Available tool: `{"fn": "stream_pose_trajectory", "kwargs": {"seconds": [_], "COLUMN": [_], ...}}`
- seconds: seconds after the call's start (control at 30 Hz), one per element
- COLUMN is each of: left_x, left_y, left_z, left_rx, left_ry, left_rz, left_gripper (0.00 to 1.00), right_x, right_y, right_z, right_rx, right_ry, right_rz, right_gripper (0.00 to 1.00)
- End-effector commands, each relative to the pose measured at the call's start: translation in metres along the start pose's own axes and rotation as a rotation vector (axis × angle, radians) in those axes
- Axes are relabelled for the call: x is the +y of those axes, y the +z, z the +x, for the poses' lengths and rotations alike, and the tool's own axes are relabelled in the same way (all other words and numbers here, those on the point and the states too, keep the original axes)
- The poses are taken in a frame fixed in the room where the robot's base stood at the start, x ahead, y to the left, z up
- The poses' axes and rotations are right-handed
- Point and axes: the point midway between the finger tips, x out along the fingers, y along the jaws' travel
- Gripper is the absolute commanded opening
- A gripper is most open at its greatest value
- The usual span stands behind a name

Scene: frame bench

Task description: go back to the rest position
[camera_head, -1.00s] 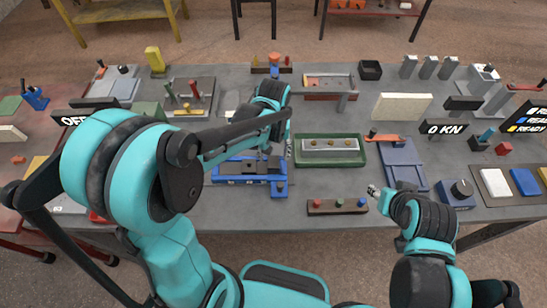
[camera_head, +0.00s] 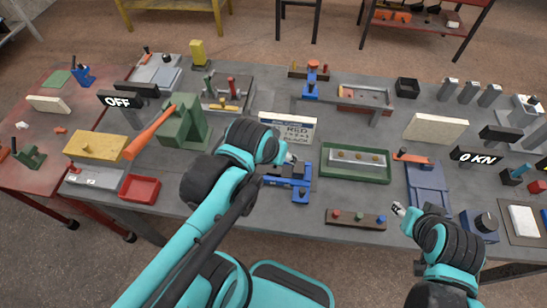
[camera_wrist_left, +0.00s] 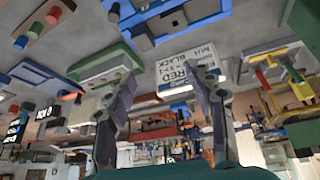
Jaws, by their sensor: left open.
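My left gripper (camera_head: 290,160) hangs over the bench beside a blue fixture (camera_head: 288,190), its teal arm crossing the front from the lower left. In the left wrist view its two fingers (camera_wrist_left: 166,88) stand wide apart with nothing between them. A white sign with RED and BLACK lettering (camera_wrist_left: 185,50) shows beyond the fingertips. My right gripper (camera_head: 398,208) is small in the head view, near the bench's front edge to the right of a brown block with coloured knobs (camera_head: 356,219). Its opening is too small to judge.
A green tray with a metal bar (camera_head: 355,177) lies right of my left gripper. A green press with an orange lever (camera_head: 180,125), a yellow-topped box (camera_head: 95,146) and a red bin (camera_head: 140,188) stand left. A blue plate (camera_head: 428,185) lies near my right gripper.

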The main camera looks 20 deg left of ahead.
Motion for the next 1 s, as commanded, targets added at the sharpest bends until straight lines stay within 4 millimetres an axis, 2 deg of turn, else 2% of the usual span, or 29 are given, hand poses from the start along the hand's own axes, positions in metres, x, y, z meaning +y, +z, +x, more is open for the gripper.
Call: {"fn": "stream_pose_trajectory", "kwargs": {"seconds": [0.03,0.2,0.57,0.67,0.9,1.0], "left_x": [-0.003,-0.007,-0.008,-0.008,-0.010,-0.010], "left_y": [0.007,0.015,0.016,0.021,0.048,0.054], "left_z": [-0.003,-0.006,-0.005,0.005,0.053,0.064], "left_rx": [0.034,0.107,0.118,0.117,0.116,0.116], "left_ry": [-0.001,-0.006,-0.007,-0.006,-0.006,-0.006], "left_rz": [0.014,0.050,0.056,0.056,0.055,0.055], "left_gripper": [0.54,0.54,0.54,0.54,0.54,0.54], "right_x": [0.000,0.000,0.000,0.000,0.000,0.000], "right_y": [0.000,0.000,0.001,0.007,0.039,0.046], "right_z": [0.000,0.000,0.001,0.010,0.055,0.065], "right_rx": [0.000,0.000,0.000,0.000,0.000,0.000], "right_ry": [0.000,0.000,0.000,0.000,0.000,0.000], "right_rz": [0.000,0.000,0.000,0.000,0.000,0.000], "right_gripper": [0.41,0.41,0.41,0.41,0.41,0.41]}}
